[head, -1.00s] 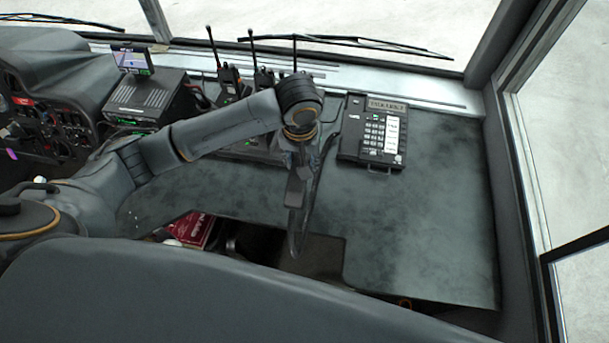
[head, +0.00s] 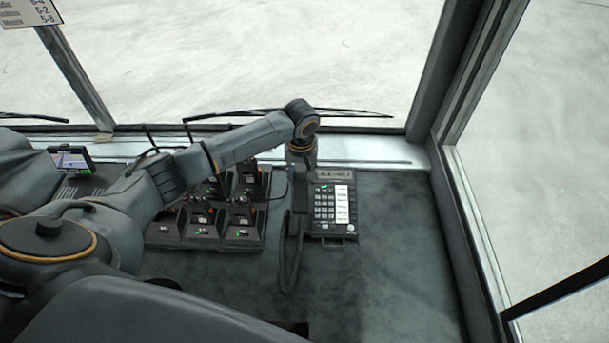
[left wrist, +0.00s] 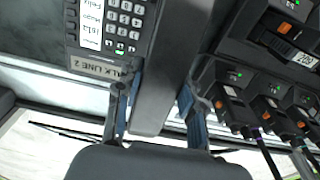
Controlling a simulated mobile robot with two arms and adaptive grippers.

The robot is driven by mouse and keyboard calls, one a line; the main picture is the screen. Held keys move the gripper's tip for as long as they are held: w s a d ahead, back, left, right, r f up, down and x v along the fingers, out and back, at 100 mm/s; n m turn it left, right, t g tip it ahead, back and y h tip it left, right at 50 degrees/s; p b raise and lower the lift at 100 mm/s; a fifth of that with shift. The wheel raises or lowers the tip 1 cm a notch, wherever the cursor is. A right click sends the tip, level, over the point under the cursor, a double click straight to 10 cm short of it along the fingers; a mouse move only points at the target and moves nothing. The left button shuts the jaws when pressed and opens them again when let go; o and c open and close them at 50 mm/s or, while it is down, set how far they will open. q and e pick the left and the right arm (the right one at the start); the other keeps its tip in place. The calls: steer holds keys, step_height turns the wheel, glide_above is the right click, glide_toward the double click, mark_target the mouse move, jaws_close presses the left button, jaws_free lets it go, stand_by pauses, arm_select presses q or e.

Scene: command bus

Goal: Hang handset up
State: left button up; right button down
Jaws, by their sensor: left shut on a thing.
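The desk phone (head: 334,207), black with a keypad, white label strip and small display, stands on the grey dashboard. It also shows at the upper left of the left wrist view (left wrist: 105,38). My left gripper (head: 301,165) points down at the phone's left side. Its fingers (left wrist: 160,108) are shut on the black handset (left wrist: 172,60), one on each side. In the head view the handset (head: 300,197) is partly hidden by the gripper and stands over or beside the phone's left part; contact cannot be told. A dark cord (head: 288,270) loops down below. My right gripper is out of view.
A charger rack (head: 205,232) with several radios stands just left of the phone; the radios also show at the right of the left wrist view (left wrist: 235,108). A small screen (head: 71,158) is farther left. The windshield is behind. The dashboard right of the phone is clear.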

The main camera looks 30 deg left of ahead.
arm_select(q)
step_height(320, 180, down, 3)
steer(key=b, duration=0.3)
steer(key=shift+w+f, duration=0.15)
steer(key=shift+f+b, duration=0.65)
steer(key=shift+b, duration=0.3)
steer(key=shift+f, duration=1.05)
steer(key=shift+p, duration=0.7)
steer(key=shift+f, duration=0.1)
